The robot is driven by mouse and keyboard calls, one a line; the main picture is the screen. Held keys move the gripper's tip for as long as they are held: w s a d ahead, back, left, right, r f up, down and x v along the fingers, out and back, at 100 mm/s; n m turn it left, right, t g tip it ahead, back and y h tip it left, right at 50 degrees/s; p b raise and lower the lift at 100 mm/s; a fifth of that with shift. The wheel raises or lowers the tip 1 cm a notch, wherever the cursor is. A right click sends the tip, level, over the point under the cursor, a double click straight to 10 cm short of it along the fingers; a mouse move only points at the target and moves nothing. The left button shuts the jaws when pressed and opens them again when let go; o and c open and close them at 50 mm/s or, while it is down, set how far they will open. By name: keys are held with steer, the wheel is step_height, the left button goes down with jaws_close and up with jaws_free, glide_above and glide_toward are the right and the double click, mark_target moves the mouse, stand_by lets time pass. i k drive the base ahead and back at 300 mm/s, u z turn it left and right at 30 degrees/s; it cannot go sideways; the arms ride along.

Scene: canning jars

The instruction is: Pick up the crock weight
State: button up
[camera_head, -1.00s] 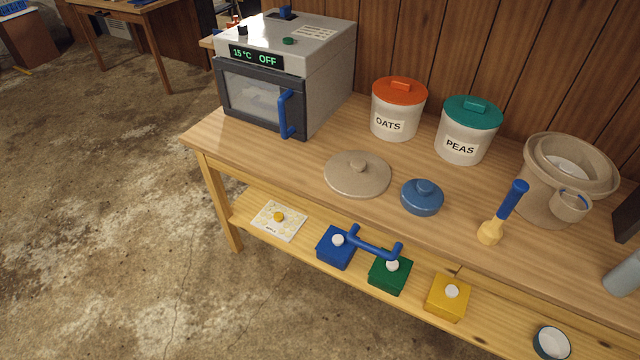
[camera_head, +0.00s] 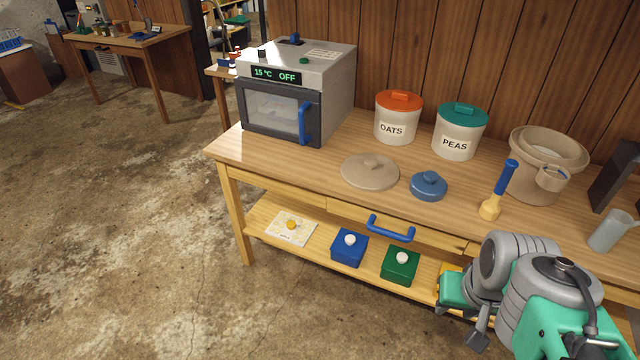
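A round blue piece with a knob on top (camera_head: 428,186) lies on the wooden bench top. A wider flat tan disc with a knob (camera_head: 369,172) lies to its left. Either could be the crock weight; I cannot tell which for sure. A tan crock (camera_head: 537,188) stands at the right, with a pale round thing inside it that is partly hidden by the rim. My grey and green arm (camera_head: 545,300) is folded at the lower right, in front of the bench and apart from both round pieces. I cannot make out my gripper's fingertips clearly.
Canisters marked OATS (camera_head: 397,122) and PEAS (camera_head: 457,136) stand behind. An oven (camera_head: 290,95) takes the left end. Below are a blue drawer handle (camera_head: 390,229) and a shelf with small boxes (camera_head: 349,247).

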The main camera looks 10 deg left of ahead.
mark_target(427, 186)
steer(key=u, duration=1.15)
steer(key=i, duration=1.65)
